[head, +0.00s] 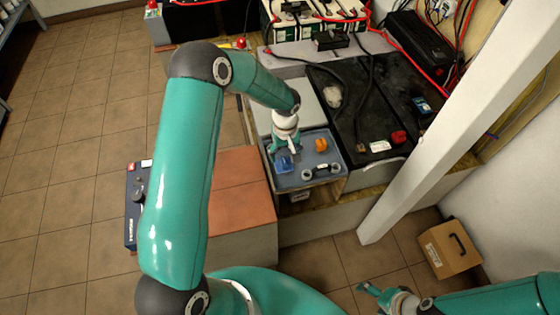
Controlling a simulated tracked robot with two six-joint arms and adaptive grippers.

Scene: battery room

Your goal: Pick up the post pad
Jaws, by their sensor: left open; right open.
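A blue-grey tray (331,158) sits on the bench and holds small items. A blue block-like item (285,164) lies in its left part, an orange item (320,145) behind and to the right, and a dark item with pale ends (321,172) in front. I cannot tell for certain which is the post pad; the blue one looks most like a pad. My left gripper (283,150) is open, pointing down over the tray's left part, just behind and above the blue item. Contact cannot be told. My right gripper (373,293) is open and empty, low over the floor.
A large black battery (349,99) with cables stands right of the tray, with a red item (399,137) on it. A white post (452,121) rises to the right. A cardboard box (449,249) stands on the floor. Tiled floor at left is clear.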

